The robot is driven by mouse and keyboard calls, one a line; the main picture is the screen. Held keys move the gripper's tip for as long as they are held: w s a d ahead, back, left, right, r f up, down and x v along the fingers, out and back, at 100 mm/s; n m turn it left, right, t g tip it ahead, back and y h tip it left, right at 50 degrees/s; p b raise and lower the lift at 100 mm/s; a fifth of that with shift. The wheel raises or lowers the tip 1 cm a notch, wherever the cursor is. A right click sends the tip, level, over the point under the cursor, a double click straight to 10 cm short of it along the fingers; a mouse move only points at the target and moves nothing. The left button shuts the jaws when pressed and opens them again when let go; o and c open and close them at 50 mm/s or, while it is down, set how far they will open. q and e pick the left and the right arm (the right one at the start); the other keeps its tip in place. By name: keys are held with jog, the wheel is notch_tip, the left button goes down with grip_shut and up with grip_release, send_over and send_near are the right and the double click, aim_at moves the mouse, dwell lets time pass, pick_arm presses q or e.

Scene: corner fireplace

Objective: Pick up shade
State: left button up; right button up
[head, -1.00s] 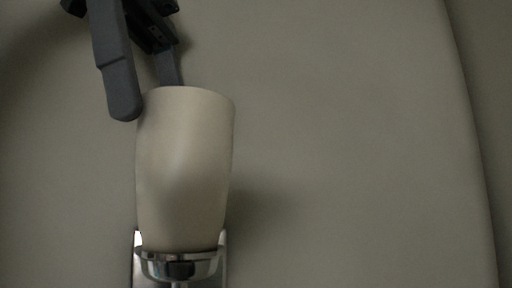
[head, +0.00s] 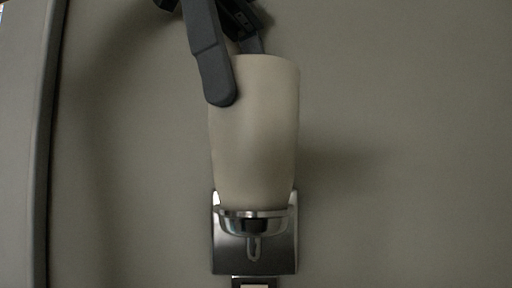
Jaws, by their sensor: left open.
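The shade (head: 255,140) is a cream, frosted cup shape, wider at its top. It stands upright in the chrome holder of a wall lamp (head: 254,255). My left gripper (head: 235,75) comes down from above at the shade's upper left rim. Its jaws are open. One dark finger is in front of the shade's upper left side, and the other goes behind the rim, its tip hidden. I cannot tell whether either finger touches the shade. My right gripper is not in view.
A plain grey-beige wall (head: 410,150) is behind the lamp, with free room to the right. A dark vertical edge (head: 48,150) runs down the left side. A small part with a pale patch (head: 253,284) shows below the lamp plate.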

aim_at(254, 151)
pick_arm(q)
jog(key=shift+f+b, duration=0.3)
jog(key=shift+f, duration=0.45)
jog(key=shift+s, duration=0.1)
jog(key=shift+f, duration=0.1)
jog(key=shift+s+f+p, duration=0.25)
jog(key=shift+f+p, duration=0.15)
jog(key=shift+f, duration=0.75)
jog(key=shift+x, duration=1.3)
jog(key=shift+d, duration=0.1)
jog(key=c, duration=1.2)
